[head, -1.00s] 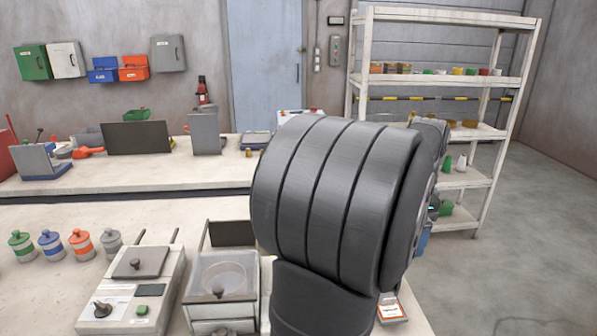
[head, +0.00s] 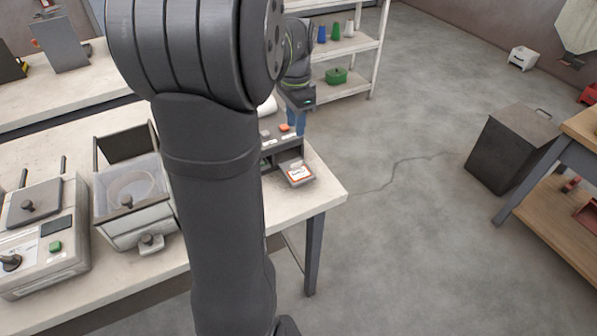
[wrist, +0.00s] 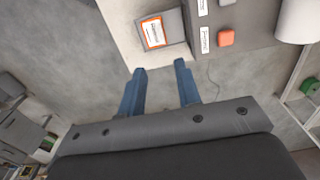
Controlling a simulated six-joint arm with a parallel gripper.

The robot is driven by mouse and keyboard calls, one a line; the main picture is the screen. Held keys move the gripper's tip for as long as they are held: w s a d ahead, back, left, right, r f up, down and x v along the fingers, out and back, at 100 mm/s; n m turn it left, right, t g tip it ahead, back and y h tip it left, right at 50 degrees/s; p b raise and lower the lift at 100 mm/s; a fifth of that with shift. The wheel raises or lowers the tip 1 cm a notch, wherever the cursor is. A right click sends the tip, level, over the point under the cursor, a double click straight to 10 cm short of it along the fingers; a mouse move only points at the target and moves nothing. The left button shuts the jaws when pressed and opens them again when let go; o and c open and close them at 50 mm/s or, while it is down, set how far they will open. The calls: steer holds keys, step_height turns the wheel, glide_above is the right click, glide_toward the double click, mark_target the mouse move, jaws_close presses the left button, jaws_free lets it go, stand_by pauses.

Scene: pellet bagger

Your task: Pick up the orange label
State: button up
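The orange label (head: 298,174) is a white card with an orange border and dark print. It lies in a grey tray (head: 309,181) at the front of a dark grey box on the near bench's right end. The wrist view also shows the label (wrist: 154,33), above the fingertips in the picture. My gripper (wrist: 160,66) has two blue fingers, apart with nothing between them. In the head view my gripper (head: 297,120) is behind the box, partly hidden by it, and apart from the label.
The grey box (head: 288,150) has an orange button (head: 284,128) and small white tags on top. A white roll (wrist: 300,20) is beside it. A bagging machine (head: 130,205) stands left on the bench (head: 320,190). Shelves (head: 350,45) stand behind; open floor lies right.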

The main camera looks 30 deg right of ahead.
glide_above(296, 163)
step_height(296, 163, down, 9)
steer(key=shift+s+a+r, duration=0.1)
steer(key=shift+s+r, duration=0.05)
steer(key=shift+r, duration=0.05)
steer(key=shift+w+f, duration=0.2)
steer(key=shift+f, duration=2.45)
jaws_close()
